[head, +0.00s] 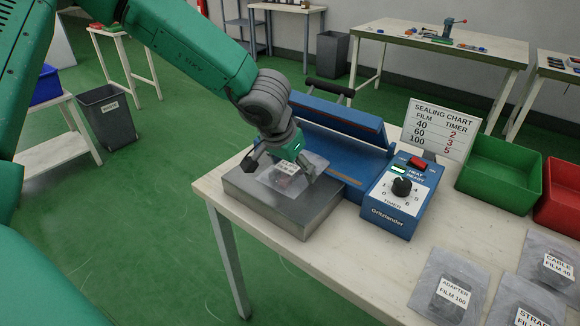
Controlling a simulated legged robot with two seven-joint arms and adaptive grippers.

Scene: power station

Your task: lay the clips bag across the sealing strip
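Whether the fingers touch the bag is unclear. The sealing strip (346,179) shows as a thin brownish line along the sealer's front, behind the bag; its left part is hidden by my gripper. The sealer's lid is raised. My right gripper is not in view.
The grey block (300,217) sits at the table's left edge. The timer box (402,197) with its knob is right of the strip, with a sealing chart (440,128) behind. Green (500,172) and red (560,195) bins and several labelled bags are farther right.

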